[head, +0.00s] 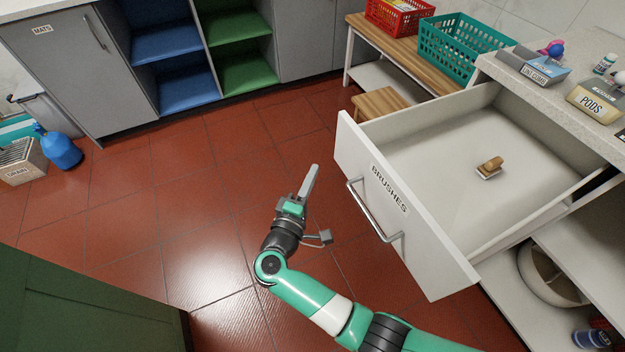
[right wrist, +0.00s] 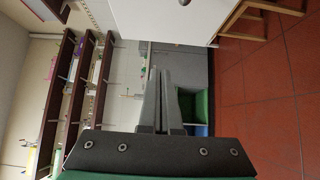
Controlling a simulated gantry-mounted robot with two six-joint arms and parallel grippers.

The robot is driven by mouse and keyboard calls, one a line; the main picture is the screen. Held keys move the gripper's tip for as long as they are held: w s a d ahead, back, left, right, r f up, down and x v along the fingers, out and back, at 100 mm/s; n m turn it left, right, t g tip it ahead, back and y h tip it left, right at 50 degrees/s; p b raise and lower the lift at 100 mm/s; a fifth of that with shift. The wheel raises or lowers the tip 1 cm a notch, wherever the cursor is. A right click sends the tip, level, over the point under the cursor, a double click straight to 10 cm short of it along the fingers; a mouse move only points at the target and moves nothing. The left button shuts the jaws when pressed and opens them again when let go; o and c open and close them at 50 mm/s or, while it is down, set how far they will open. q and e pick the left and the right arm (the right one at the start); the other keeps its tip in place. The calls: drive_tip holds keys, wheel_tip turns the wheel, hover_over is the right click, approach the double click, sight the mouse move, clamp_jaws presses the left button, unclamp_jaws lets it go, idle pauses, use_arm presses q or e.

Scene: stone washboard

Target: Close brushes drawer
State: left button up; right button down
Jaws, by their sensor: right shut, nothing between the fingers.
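The brushes drawer (head: 490,130) is pulled far out of the counter on the right of the head view. Its white front (head: 400,205) carries a BRUSHES label and a metal bar handle (head: 374,210). A small wooden brush (head: 490,167) lies inside on the drawer floor. My right gripper (head: 311,182) is shut and empty, in front of the drawer and to the left of its handle, apart from it. In the right wrist view its two fingers (right wrist: 157,100) are together, and a white panel shows near the top. My left gripper is not in view.
A green panel (head: 80,300) stands at the lower left. Blue (head: 165,43) and green (head: 240,75) shelves line the back. A wooden step (head: 380,102) and bench with baskets stand behind the drawer. The red tiled floor left of the drawer is clear.

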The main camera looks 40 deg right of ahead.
sight(340, 141)
drive_tip(key=shift+w+d+b, duration=0.25)
drive_tip(key=shift+w+d, duration=0.1)
drive_tip(key=shift+d, duration=1.2)
drive_tip(key=shift+w+d+b, duration=0.3)
drive_tip(key=shift+w+d, duration=0.05)
drive_tip(key=shift+d, duration=1.25)
drive_tip(key=shift+w+d+b, duration=0.25)
drive_tip(key=shift+w+d, duration=0.1)
drive_tip(key=shift+d, duration=1.2)
drive_tip(key=shift+s, duration=0.1)
